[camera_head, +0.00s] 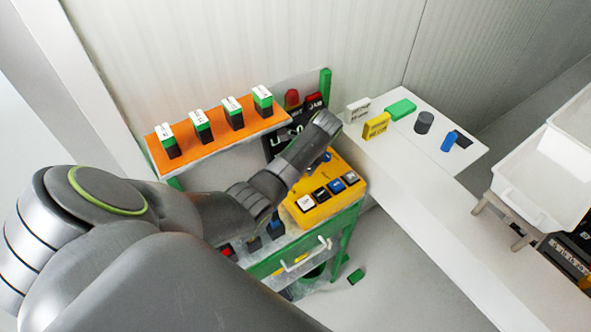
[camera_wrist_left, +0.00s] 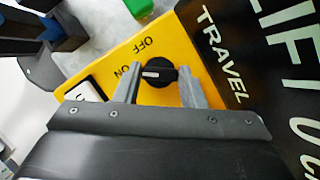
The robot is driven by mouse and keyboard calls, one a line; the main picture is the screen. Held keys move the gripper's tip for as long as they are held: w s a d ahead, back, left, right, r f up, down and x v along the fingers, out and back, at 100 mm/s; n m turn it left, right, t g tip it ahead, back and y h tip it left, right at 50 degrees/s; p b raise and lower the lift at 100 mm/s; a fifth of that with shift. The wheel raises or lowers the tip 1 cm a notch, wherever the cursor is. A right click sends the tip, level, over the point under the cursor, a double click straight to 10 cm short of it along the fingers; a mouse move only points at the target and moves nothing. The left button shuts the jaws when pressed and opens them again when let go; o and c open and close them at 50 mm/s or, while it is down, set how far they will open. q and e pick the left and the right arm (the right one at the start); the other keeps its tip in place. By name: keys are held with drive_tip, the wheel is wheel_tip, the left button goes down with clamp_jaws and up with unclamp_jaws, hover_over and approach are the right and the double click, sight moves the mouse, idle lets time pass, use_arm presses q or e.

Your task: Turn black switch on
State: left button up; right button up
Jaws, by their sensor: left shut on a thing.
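The black switch (camera_wrist_left: 157,72) is a round knob with a white mark on a yellow control box (camera_head: 343,168). In the left wrist view, OFF and ON are printed on the yellow face beside the knob. The white mark lies toward the left, on the side of the ON label. My left gripper (camera_wrist_left: 160,88) has one finger on each side of the knob and is shut on it. In the head view my left arm reaches over the box and hides the knob and the fingertips. My right gripper is not in view.
Several square buttons (camera_head: 321,193) line the box's near edge. A black panel reading TRAVEL (camera_wrist_left: 222,55) stands close to the knob. An orange shelf (camera_head: 190,151) holds green-and-black blocks. A white table (camera_head: 430,160) at right carries several small parts; a white bin (camera_head: 545,165) is farther right.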

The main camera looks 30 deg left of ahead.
use_arm(q)
drive_tip(key=shift+w+a+n, duration=0.1)
drive_tip(key=shift+n, duration=0.5)
drive_tip(key=o, duration=1)
